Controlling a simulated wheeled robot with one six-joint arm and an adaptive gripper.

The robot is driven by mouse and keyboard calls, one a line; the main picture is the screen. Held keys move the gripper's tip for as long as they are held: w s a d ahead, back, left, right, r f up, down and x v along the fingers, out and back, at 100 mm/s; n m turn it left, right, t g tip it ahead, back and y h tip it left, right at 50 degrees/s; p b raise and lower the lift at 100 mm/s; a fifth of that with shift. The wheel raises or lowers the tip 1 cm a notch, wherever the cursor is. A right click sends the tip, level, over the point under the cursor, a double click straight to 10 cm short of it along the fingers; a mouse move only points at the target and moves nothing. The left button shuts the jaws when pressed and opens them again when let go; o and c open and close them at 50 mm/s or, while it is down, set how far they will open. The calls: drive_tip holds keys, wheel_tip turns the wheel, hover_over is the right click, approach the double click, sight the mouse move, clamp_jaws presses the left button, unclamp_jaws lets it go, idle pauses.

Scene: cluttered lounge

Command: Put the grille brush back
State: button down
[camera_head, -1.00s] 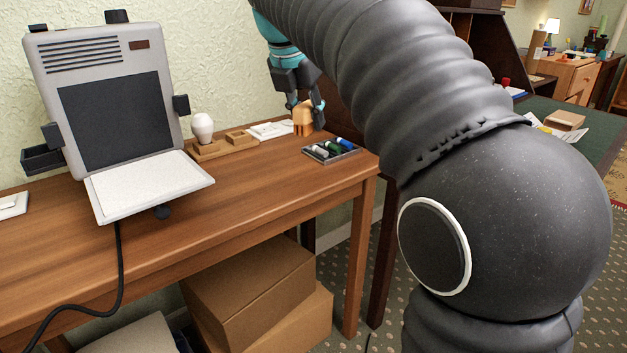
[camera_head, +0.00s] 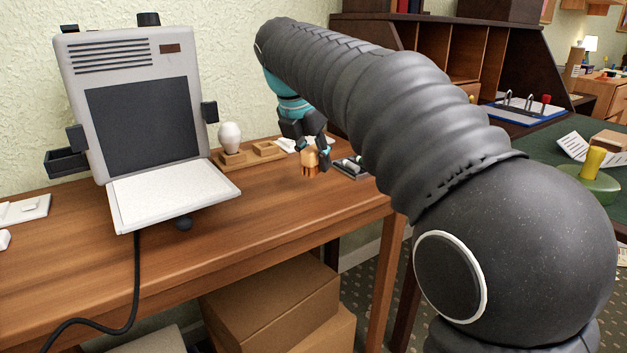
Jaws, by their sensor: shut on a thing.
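My gripper (camera_head: 318,155) is shut on a small tan-orange block-like piece, which I take to be the grille brush (camera_head: 311,165). It is low over the right part of the wooden desk (camera_head: 270,205); I cannot tell whether the brush touches the desktop. The fingers hide part of it. A light wooden holder (camera_head: 253,156) with raised blocks is to the left of the gripper, farther back. A white bulb-shaped thing (camera_head: 230,136) stands at the holder's left end.
A grey device with a top grille (camera_head: 124,56) and white shelf (camera_head: 172,194) stands at left. A dark tray of small cylinders (camera_head: 350,168) is just right of the brush. A white flat item lies behind the gripper. The desk's front middle is clear.

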sight(303, 150)
drive_tip(key=shift+w+a+f, duration=0.1)
drive_tip(key=shift+a+f, duration=0.2)
drive_tip(key=shift+a, duration=0.1)
drive_tip(key=shift+f+b, duration=0.75)
drive_tip(key=shift+f, duration=1.15)
drive_tip(key=shift+f, duration=0.1)
drive_tip(key=c, duration=0.9)
unclamp_jaws()
drive_tip(key=shift+o, duration=0.2)
drive_tip(key=p+v, duration=0.3)
drive_tip(key=v, duration=0.9)
drive_tip(key=shift+d, duration=0.1)
